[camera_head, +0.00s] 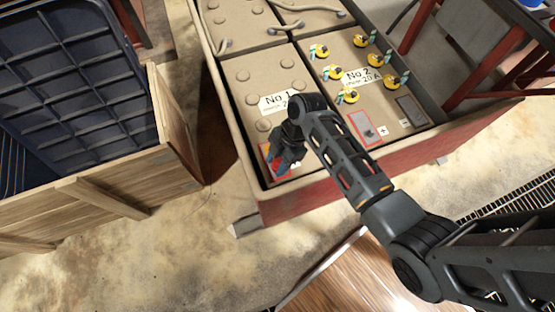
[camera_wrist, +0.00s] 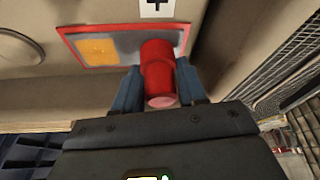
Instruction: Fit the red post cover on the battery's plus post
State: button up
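The red post cover (camera_wrist: 158,72) sits between the two fingers of my gripper (camera_wrist: 160,88) in the wrist view, and both fingers appear to press on its sides. Beyond it is the red-edged terminal pad (camera_wrist: 97,48) of the battery marked No 1 (camera_head: 252,78), with a plus sign (camera_wrist: 157,7) beside it. The cover overlaps the pad in this view. The plus post is hidden, and I cannot tell whether the cover touches it. In the head view my gripper (camera_head: 284,158) is over the battery's near end, partly hiding the pad.
The No 2 battery (camera_head: 365,98) stands to the right with several yellow caps and a red-edged plus pad (camera_head: 364,128). The box's wooden rim (camera_head: 350,165) surrounds the batteries. A wooden crate (camera_head: 110,190) with a blue bin (camera_head: 75,80) stands to the left.

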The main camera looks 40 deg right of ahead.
jog(key=o, duration=0.5)
jog(key=shift+p+v, duration=0.7)
jog(key=shift+v, duration=3.2)
jog(key=s+m+t, duration=0.1)
jog(key=s, duration=0.1)
jog(key=s+f+m+t+h+p, duration=0.1)
jog(key=s+m, duration=0.1)
jog(key=s+m+h, duration=0.1)
jog(key=s, duration=0.2)
jog(key=shift+s+a+f+m+t, duration=0.1)
jog(key=shift+a+f+m+t, duration=0.2)
jog(key=shift+a+f+t, duration=0.1)
jog(key=s+r+m+t+h+p, duration=0.2)
jog(key=s+r+m+t, duration=0.25)
jog(key=s, duration=0.35)
jog(key=s+r+m+t, duration=0.2)
jog(key=s+r, duration=0.1)
jog(key=r, duration=0.6)
jog(key=s+a+r+m+t+p, duration=0.1)
jog(key=s+r+m+t, duration=0.1)
jog(key=r, duration=0.8)
jog(key=s+a+r+m+t+p, duration=0.1)
jog(key=s+r+m+t, duration=0.2)
jog(key=r, duration=0.7)
jog(key=shift+s+r+m, duration=0.15)
jog(key=shift+s+m, duration=0.2)
jog(key=shift+s, duration=1.05)
